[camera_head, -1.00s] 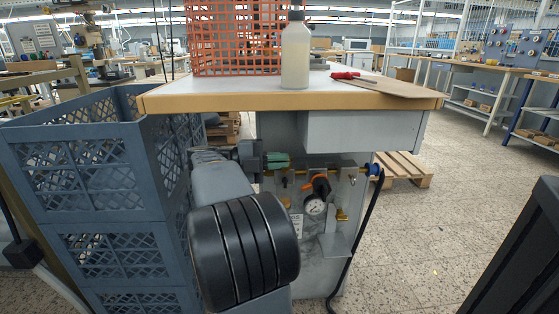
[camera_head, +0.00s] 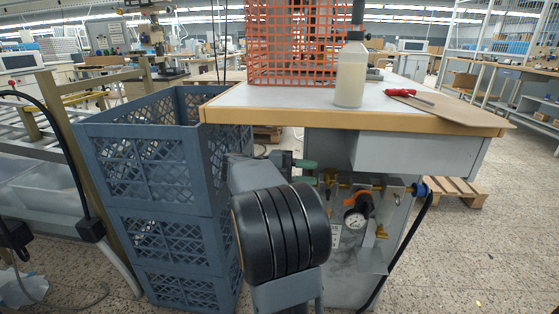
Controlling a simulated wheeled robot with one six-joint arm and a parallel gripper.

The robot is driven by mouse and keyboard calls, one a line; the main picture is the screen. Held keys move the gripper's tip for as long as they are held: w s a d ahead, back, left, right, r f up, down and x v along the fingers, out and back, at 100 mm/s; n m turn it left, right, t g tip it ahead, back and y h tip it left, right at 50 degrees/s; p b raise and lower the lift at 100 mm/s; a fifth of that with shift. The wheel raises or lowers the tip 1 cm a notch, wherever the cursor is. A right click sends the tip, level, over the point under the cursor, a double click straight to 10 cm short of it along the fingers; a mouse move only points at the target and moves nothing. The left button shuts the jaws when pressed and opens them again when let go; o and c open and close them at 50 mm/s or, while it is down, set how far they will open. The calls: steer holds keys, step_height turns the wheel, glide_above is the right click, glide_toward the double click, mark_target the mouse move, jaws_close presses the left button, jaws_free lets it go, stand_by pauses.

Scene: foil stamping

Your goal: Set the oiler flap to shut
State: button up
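A pneumatic panel (camera_head: 372,248) with small fittings is fixed under the workbench. On it are a round pressure gauge (camera_head: 354,219), an orange part (camera_head: 360,198) just above the gauge, brass fittings and a blue part (camera_head: 421,188) at the right end. The orange part may be the oiler flap, but I cannot tell for sure or read its position. My gripper (camera_head: 305,164), with green finger ends, is beyond my dark arm joint, at the panel's upper left. It appears apart from the orange part. Its finger gap is too small to judge.
The workbench top (camera_head: 270,98) overhangs the panel, with a drawer box (camera_head: 420,150) beneath. Stacked blue-grey crates (camera_head: 150,170) stand close on the left. A bottle (camera_head: 351,75), red basket (camera_head: 290,40) and red-handled tool (camera_head: 400,92) are on top.

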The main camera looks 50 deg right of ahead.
steer(key=p+v, duration=0.7)
steer(key=p, duration=0.6)
steer(key=shift+w+a+p, duration=0.25)
steer(key=shift+a+p, duration=0.05)
